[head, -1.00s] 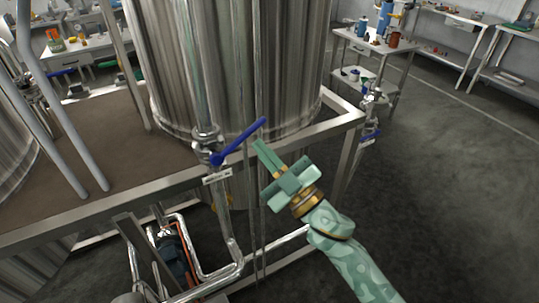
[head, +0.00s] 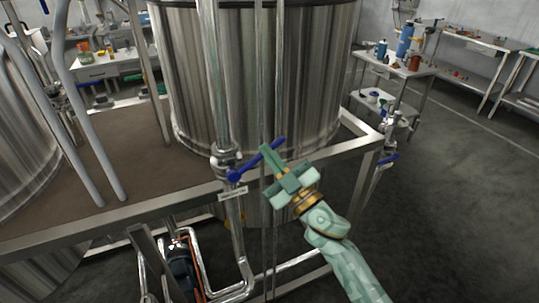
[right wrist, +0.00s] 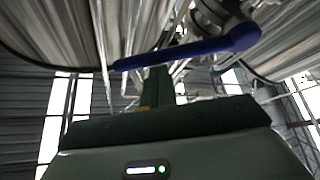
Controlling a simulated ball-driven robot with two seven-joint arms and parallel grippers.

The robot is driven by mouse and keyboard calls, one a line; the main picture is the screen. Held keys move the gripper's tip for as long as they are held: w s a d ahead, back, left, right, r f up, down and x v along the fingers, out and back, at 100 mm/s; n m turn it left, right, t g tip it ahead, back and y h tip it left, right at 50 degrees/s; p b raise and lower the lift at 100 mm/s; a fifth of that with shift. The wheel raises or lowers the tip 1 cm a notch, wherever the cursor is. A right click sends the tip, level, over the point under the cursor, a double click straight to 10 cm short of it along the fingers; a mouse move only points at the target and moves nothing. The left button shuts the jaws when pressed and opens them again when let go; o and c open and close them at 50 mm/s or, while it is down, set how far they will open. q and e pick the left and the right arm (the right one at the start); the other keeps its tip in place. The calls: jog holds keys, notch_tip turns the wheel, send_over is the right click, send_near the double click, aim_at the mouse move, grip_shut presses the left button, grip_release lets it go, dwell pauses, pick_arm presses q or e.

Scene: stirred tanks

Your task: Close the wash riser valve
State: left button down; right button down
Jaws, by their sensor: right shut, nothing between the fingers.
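A valve (head: 226,162) with a blue lever (head: 247,168) sits on a vertical steel pipe in front of the large tank. Its label (head: 232,194) is too small to read. The lever slants up to the right, across the pipe's line. My right gripper (head: 266,151) is shut and empty, its fingertips at the lever's outer half. In the right wrist view the blue lever (right wrist: 190,52) crosses just beyond the closed fingers (right wrist: 158,75); I cannot tell whether they touch. My left gripper is out of view.
The large steel tank (head: 265,80) stands behind the valve on a metal frame (head: 345,150). Another blue-handled valve (head: 388,158) is at the right. Pipes and a pump (head: 182,268) lie below. Open floor (head: 460,210) is at the right.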

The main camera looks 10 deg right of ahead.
jog(key=shift+f, duration=0.1)
jog(key=shift+d+f+m+t+h, duration=0.2)
jog(key=shift+m+t+h, duration=0.1)
jog(key=shift+m, duration=0.2)
jog(key=shift+d+f+m+t+h+b, duration=0.1)
jog(key=shift+f+m+t+h+b, duration=0.05)
jog(key=shift+m+t+h+b, duration=0.2)
jog(key=shift+w+d+f+m+t+h+b, duration=0.1)
jog(key=shift+d+f+m+t+h+b, duration=0.15)
jog(key=shift+f+m+h, duration=0.55)
jog(key=shift+d+f+m+t+h+b, duration=0.15)
jog(key=shift+f+m+t+h+b, duration=0.2)
jog(key=shift+m, duration=0.9)
jog(key=shift+w+d+f+m+t+h+b, duration=0.1)
jog(key=shift+d+f+m+t+h+b, duration=0.15)
jog(key=shift+f+m+h, duration=0.45)
jog(key=shift+f+m, duration=0.1)
jog(key=shift+m, duration=0.2)
